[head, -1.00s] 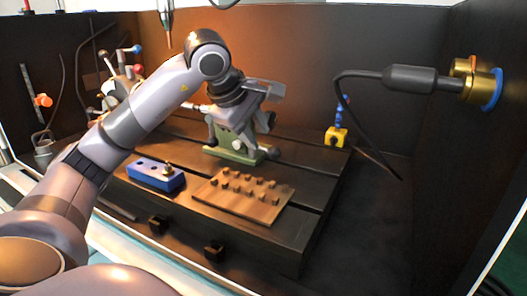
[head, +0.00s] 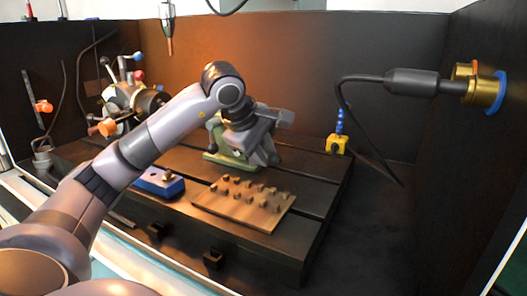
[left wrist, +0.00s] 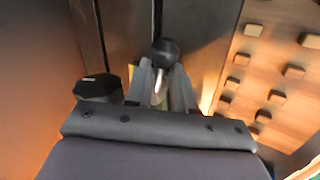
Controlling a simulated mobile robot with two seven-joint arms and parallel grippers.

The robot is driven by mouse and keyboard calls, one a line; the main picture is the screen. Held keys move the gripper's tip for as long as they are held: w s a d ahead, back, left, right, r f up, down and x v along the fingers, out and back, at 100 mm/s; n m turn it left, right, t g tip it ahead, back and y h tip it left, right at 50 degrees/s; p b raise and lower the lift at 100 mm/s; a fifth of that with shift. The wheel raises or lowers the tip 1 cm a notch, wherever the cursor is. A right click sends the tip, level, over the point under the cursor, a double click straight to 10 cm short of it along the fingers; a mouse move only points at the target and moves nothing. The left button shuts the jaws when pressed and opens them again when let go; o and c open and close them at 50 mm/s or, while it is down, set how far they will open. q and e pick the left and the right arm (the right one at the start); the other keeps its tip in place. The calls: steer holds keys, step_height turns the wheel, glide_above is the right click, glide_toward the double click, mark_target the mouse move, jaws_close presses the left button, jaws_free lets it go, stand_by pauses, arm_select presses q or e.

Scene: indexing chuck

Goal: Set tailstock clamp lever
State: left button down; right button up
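The green tailstock (head: 222,160) stands on the slotted table, partly hidden behind my left wrist and gripper. My left gripper (head: 268,158) is over its right side. In the left wrist view, my gripper's two fingers (left wrist: 162,80) stand apart. A bright metal lever (left wrist: 158,88) with a black knob (left wrist: 165,52) shows between them, with a gap beside the right finger. Whether a finger touches the lever cannot be told. A second black knob (left wrist: 98,86) lies to the left of the fingers. My right gripper is not in view.
A wooden block with several pegs (head: 243,203) lies in front of the tailstock. A blue block (head: 158,183) is to its left. The indexing chuck (head: 130,98) stands at the back left. A yellow-based blue part (head: 337,144) and a lamp (head: 412,82) are right.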

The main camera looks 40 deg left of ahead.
arm_select(q)
steer(key=shift+s+d+m, duration=0.1)
steer(key=shift+m, duration=0.2)
steer(key=shift+s+f+m+h, duration=0.1)
steer(key=shift+s+m+h, duration=0.1)
steer(key=shift+m+h, duration=0.35)
steer(key=shift+s+m+h, duration=0.2)
steer(key=shift+m+h, duration=0.25)
steer(key=shift+m, duration=0.2)
steer(key=m, duration=0.1)
steer(key=m+h, duration=0.1)
steer(key=shift+s+a+m+b, duration=0.3)
steer(key=shift+s+a+m, duration=0.1)
steer(key=shift+s+a+m+g+h+p, duration=0.15)
steer(key=shift+m+g+h, duration=0.1)
steer(key=shift+m+h, duration=0.3)
steer(key=shift+s+a+m+g+h+p, duration=0.15)
steer(key=shift+m+g+h, duration=0.15)
steer(key=shift+m, duration=0.35)
steer(key=shift+s+a+m+g+h+p, duration=0.2)
steer(key=shift+m+g+h, duration=0.1)
steer(key=shift+m, duration=0.3)
steer(key=shift+s+a+m+g+h+p, duration=0.15)
steer(key=shift+m+h+p, duration=0.1)
steer(key=shift+m, duration=0.35)
steer(key=shift+d, duration=0.1)
